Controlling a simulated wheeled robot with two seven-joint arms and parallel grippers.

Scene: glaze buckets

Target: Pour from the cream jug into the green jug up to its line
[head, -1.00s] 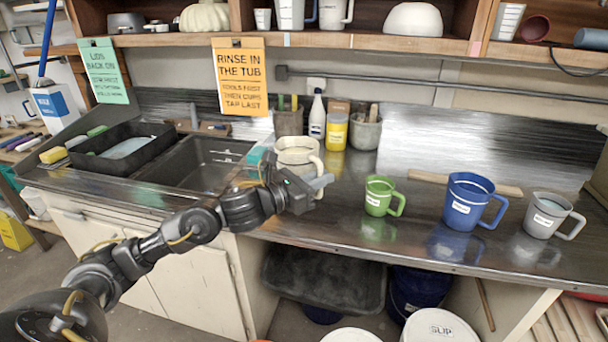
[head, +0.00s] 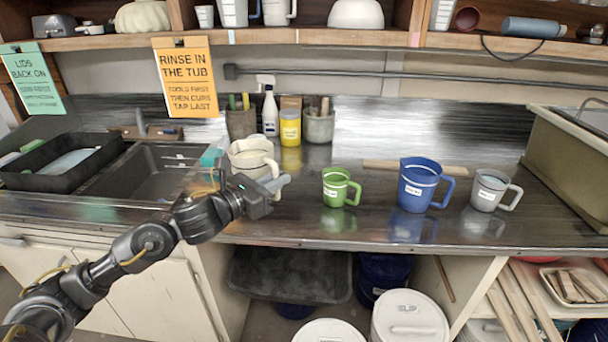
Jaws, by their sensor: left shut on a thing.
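The cream jug (head: 250,154) stands upright at the counter's middle left, beside the sink, its handle to the right. My left gripper (head: 276,186) is at that handle, shut on it; the fingers partly hide the handle's lower part. The green jug (head: 335,187) stands upright to the right of the gripper, apart from it, with a white label and its handle to the right. Its line and the level inside are too small to read. My right gripper is not in view.
A blue jug (head: 417,186) and a grey jug (head: 488,190) stand right of the green jug. A wooden stick (head: 385,166) lies behind them. A sink (head: 145,172) is at left. Bottles and pots, including a yellow jar (head: 290,128), line the back. A large bin (head: 565,150) stands at right.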

